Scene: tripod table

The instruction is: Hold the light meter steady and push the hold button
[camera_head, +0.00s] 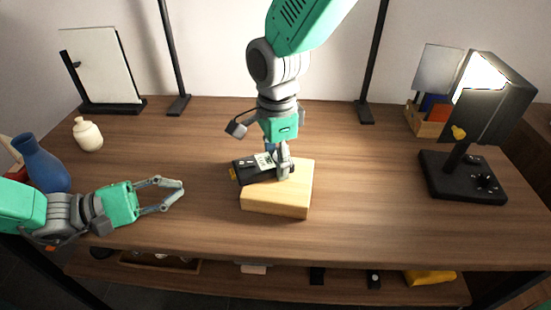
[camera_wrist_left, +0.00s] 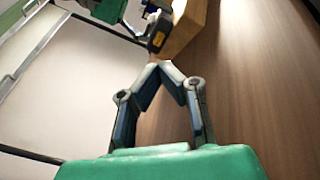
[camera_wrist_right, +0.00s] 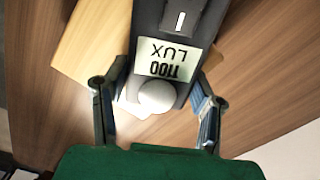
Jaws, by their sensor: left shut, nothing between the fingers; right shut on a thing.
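The light meter (camera_head: 250,170) is a dark device lying on a wooden block (camera_head: 275,203) in the middle of the table. In the right wrist view the light meter (camera_wrist_right: 180,50) shows a display reading "1100 LUX" and a white dome. My right gripper (camera_head: 284,174) comes from above and is shut on the meter, its fingers on either side near the dome. My left gripper (camera_head: 178,193) is shut and empty, left of the block and apart from it. In the left wrist view its fingertips (camera_wrist_left: 160,66) meet, with the meter's yellow-marked end (camera_wrist_left: 157,40) beyond. I cannot make out the hold button for certain.
A black lamp (camera_head: 463,178) stands at the right. A blue vase (camera_head: 40,165) and a cream jar (camera_head: 88,134) are at the left, near my left arm. A framed panel (camera_head: 93,68) stands at the back left. The table between left gripper and block is clear.

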